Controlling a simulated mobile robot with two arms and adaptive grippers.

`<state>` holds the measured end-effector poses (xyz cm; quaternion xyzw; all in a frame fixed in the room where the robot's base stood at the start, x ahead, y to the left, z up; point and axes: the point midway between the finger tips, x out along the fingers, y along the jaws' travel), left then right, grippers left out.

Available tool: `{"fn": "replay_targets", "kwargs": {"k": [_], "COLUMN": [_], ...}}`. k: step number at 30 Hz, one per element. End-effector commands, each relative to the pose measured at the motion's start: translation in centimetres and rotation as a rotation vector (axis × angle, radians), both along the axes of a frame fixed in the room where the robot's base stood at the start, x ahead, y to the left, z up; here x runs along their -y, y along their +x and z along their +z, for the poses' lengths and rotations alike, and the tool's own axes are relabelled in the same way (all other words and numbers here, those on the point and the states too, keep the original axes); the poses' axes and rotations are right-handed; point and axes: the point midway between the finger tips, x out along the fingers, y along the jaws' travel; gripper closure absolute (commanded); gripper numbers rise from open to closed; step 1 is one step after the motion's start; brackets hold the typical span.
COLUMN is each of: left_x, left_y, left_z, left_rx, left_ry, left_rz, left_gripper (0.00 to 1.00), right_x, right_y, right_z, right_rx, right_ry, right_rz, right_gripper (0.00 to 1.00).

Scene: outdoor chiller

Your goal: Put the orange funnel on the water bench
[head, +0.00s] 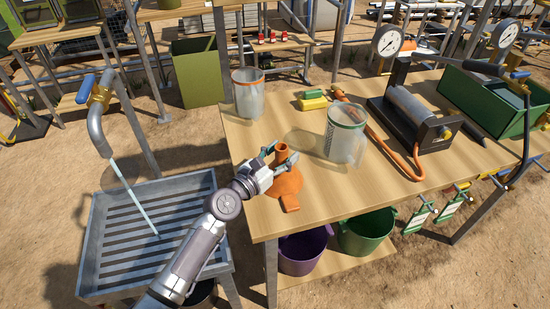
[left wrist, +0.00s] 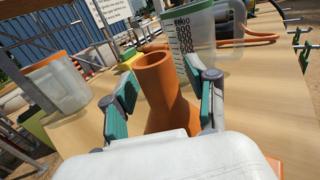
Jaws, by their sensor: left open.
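The orange funnel (head: 288,184) stands on the wooden bench (head: 300,222) near its left front corner, wide end down and narrow spout up. My left gripper (head: 276,158) is open at the funnel, with its fingers on either side of the spout. In the left wrist view the funnel (left wrist: 160,90) rises between the two green-padded fingers (left wrist: 160,108), with visible gaps beside the spout. My right gripper is not in view.
A clear jug with a green rim (head: 345,135) stands just behind the funnel, and an orange-rimmed one (head: 248,92) is farther back. A pump (head: 412,112) with an orange hose is to the right. A slatted metal basin (head: 100,240) under a running tap (head: 97,100) is at left.

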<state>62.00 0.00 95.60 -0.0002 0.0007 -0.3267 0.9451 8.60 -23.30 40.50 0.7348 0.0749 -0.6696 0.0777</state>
Motion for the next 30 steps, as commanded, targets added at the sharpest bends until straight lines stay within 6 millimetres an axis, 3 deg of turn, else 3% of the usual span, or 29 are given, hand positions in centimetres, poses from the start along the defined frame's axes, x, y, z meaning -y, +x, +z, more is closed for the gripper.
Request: {"fn": "replay_targets", "kwargs": {"k": [5, 18, 30], "left_x": [-1.4, -6.7, -7.4], "left_y": [-1.6, -8.4, -9.4], "left_z": [0.2, 0.1, 0.3], "left_rx": [0.0, 0.001, 0.001], "left_ry": [0.0, 0.001, 0.0], "left_rz": [0.002, 0.001, 0.0], "left_gripper": [0.43, 0.43, 0.43], "right_x": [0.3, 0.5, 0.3], "right_y": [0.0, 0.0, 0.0], "right_z": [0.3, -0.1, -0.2], "right_rx": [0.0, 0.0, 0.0], "right_ry": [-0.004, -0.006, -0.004], "right_rz": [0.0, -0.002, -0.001], "right_gripper": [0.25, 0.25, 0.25]}}
